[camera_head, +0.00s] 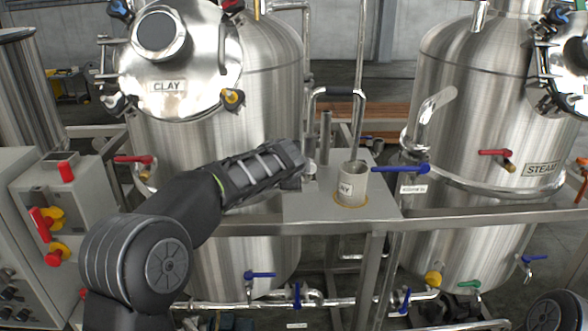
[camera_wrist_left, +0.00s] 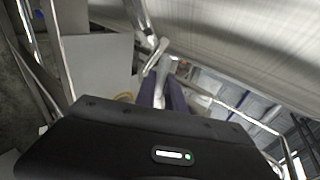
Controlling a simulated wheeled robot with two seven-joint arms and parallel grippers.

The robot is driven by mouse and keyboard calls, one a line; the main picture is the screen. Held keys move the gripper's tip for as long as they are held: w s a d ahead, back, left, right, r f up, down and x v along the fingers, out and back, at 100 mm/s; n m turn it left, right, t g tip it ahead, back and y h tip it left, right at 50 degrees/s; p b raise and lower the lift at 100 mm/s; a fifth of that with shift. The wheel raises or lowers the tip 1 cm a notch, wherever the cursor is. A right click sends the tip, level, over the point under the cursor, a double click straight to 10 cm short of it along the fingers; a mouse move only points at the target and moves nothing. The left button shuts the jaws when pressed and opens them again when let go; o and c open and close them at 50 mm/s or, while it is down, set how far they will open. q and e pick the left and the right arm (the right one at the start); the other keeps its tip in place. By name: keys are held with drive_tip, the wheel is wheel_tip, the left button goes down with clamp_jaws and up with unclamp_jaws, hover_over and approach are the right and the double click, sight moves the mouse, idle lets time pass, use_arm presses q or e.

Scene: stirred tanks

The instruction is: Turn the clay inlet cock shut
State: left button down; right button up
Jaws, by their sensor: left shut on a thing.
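The left tank bears a CLAY plate (camera_head: 168,86). A pale cup-like vessel (camera_head: 352,188) with a part-hidden label ending in "AY" stands upright on a yellow ring on the grey shelf. My left gripper (camera_head: 308,172) is at the shelf's left part, just left of this vessel. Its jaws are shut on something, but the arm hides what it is. In the left wrist view, dark purple fingers (camera_wrist_left: 165,95) stand either side of a silver piece. I cannot tell for sure which part is the clay inlet cock. My right gripper is out of view.
A blue lever (camera_head: 400,169) extends right of the vessel, above a small sign. A red lever (camera_head: 133,159) is on the clay tank. The steam tank (camera_head: 470,130) stands at the right. A rail (camera_head: 480,215) and an arched pipe crowd the middle. A control box (camera_head: 60,225) is at left.

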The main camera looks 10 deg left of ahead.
use_arm(q)
drive_tip(key=c, duration=1.4)
unclamp_jaws()
drive_tip(key=b+v, duration=0.2)
drive_tip(key=v, duration=0.5)
drive_tip(key=shift+s+r, duration=0.25)
drive_tip(key=shift+s, duration=0.1)
